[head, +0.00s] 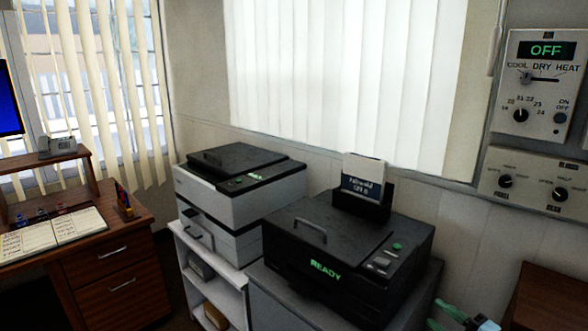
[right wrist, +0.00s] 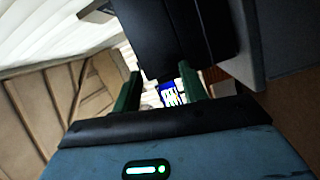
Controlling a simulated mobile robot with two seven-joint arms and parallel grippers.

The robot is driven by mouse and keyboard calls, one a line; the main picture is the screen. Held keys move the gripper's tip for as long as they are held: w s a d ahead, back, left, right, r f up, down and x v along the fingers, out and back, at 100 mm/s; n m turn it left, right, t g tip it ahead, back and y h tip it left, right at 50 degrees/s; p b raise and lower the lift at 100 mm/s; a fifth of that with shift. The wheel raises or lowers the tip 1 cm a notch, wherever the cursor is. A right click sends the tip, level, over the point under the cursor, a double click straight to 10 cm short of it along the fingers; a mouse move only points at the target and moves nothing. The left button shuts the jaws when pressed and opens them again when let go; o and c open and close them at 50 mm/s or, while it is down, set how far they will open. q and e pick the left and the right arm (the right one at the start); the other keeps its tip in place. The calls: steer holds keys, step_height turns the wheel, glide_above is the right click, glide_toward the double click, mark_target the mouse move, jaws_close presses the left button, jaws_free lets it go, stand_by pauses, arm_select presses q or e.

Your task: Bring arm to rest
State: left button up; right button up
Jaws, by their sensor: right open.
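My right gripper (head: 463,318) shows only in part at the bottom edge of the head view, below and right of the black printer (head: 335,245). In the right wrist view its two green fingers (right wrist: 160,92) stand apart, with nothing held between them. A dark block (right wrist: 175,35) fills the upper middle of that view, beyond the fingers; I cannot tell what it is. My left gripper is not in view.
A wall panel (head: 541,85) with a lever reads OFF, and a second dial panel (head: 535,183) hangs below it. A white and black printer (head: 240,195) stands left of the black one. A wooden desk (head: 115,270) is at left. Brown furniture (head: 548,300) stands at lower right.

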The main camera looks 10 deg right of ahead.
steer(key=s+a+f+m+g+h, duration=0.2)
steer(key=s+a+f+m, duration=0.4)
steer(key=s+f, duration=0.25)
steer(key=s+a+f+m+g+h, duration=0.1)
steer(key=s+a+f+m+h, duration=0.1)
steer(key=s+a+f+m, duration=0.5)
steer(key=s+a+f+m+g, duration=0.2)
steer(key=s+a+f, duration=0.1)
steer(key=s, duration=0.6)
steer(key=s+a+f+m+g, duration=0.2)
steer(key=s+a+f+m, duration=0.1)
steer(key=s, duration=0.5)
steer(key=shift+s+a+f+g+h+p, duration=0.3)
steer(key=shift+s+a+f+g+h, duration=0.15)
steer(key=shift+f, duration=0.3)
